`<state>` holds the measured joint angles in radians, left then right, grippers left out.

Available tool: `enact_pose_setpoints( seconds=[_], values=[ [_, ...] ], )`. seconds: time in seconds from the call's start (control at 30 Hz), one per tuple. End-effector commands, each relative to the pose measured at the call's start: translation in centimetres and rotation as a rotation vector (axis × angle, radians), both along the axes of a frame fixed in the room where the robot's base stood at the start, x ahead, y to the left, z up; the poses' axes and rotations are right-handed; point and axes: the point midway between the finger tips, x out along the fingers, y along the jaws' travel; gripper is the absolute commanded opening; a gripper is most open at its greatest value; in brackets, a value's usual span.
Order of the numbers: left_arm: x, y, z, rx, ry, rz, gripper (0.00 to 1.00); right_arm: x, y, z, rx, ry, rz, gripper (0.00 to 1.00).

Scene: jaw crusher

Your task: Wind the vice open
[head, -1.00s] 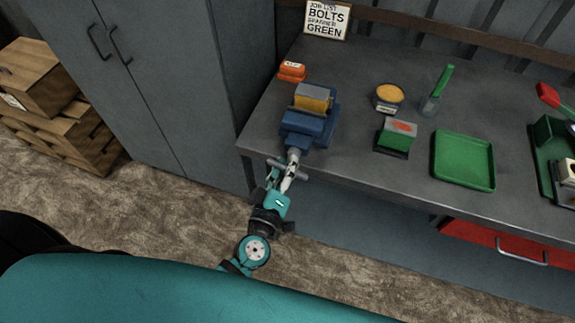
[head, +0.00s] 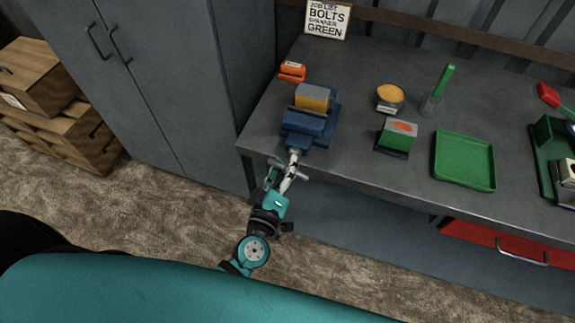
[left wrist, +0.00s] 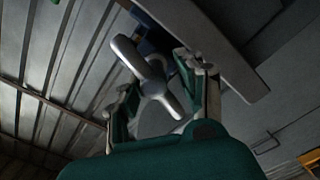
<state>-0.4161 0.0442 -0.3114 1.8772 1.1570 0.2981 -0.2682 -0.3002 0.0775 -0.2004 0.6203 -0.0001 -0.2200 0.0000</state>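The blue vice (head: 306,126) stands at the left front of the bench, with a yellowish block (head: 313,97) at its jaws. Its screw and grey cross handle (head: 302,176) stick out past the bench's front edge. The handle also shows in the left wrist view (left wrist: 154,89), with bars at angles. My left gripper (head: 283,178) is at the handle. In the left wrist view my left gripper (left wrist: 160,88) has its fingers spread, one on each side of the handle's hub, with gaps visible. My right gripper is not in view.
An orange item (head: 292,71), a yellow-topped tin (head: 390,98), a green-and-grey block (head: 397,137) and a green tray (head: 464,161) lie on the bench (head: 345,160). A grey cabinet (head: 180,80) stands close at left. A red drawer (head: 510,243) is under the bench.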

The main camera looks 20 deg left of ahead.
Motion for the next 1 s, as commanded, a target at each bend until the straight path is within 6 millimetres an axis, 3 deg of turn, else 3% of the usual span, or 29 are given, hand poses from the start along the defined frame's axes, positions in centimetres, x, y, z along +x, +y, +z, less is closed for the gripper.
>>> enact_pose_setpoints(
  seconds=[0.1,0.47,1.0],
  values=[
    [0.0,-0.1,0.1,0.000,-0.002,-0.002,0.53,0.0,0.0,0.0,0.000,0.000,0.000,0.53],
    [-0.7,-0.1,0.1,0.001,-0.002,-0.004,0.53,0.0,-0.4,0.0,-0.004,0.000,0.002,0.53],
    [-10.7,0.3,0.1,0.000,-0.001,-0.004,0.53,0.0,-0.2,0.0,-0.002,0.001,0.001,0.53]
  ],
)
